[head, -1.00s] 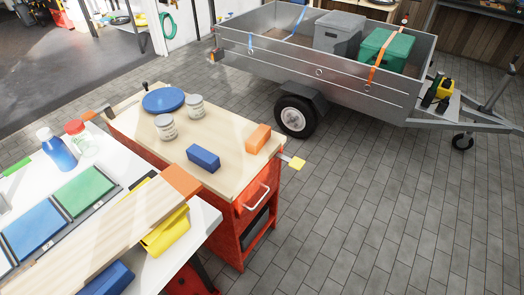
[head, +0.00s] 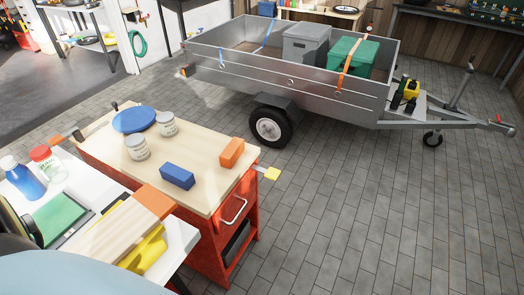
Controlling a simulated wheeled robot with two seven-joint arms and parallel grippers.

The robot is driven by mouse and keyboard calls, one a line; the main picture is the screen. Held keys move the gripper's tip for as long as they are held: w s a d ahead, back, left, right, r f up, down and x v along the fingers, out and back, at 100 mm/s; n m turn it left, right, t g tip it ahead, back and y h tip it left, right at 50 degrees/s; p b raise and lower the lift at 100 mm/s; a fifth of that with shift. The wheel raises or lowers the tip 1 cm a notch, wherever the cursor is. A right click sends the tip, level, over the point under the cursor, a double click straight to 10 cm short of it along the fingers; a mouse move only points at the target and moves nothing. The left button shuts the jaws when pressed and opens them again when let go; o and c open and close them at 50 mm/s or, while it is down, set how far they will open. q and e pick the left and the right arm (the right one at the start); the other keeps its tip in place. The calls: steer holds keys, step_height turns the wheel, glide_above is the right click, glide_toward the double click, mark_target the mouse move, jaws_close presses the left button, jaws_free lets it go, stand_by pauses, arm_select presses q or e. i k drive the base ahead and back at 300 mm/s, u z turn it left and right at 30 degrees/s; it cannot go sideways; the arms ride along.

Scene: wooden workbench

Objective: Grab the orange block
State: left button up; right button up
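The orange block (head: 232,152) lies on the wooden top of the red workbench cart (head: 206,196), near its right edge. A blue block (head: 178,176) lies to its left and nearer to me, apart from it. Another orange surface (head: 154,201) shows at the end of a wooden board on the white table. Neither of my grippers can be made out in the head view.
Two jars (head: 137,147) and a blue round disc (head: 134,119) stand on the cart's far left part. A white table (head: 178,243) with bottles, a green panel (head: 58,217) and a yellow item (head: 146,252) is at lower left. A metal trailer (head: 300,85) stands behind. The paved floor at right is clear.

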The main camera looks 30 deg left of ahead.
mark_target(230, 155)
steer(key=i, duration=2.65)
steer(key=u, duration=3.7)
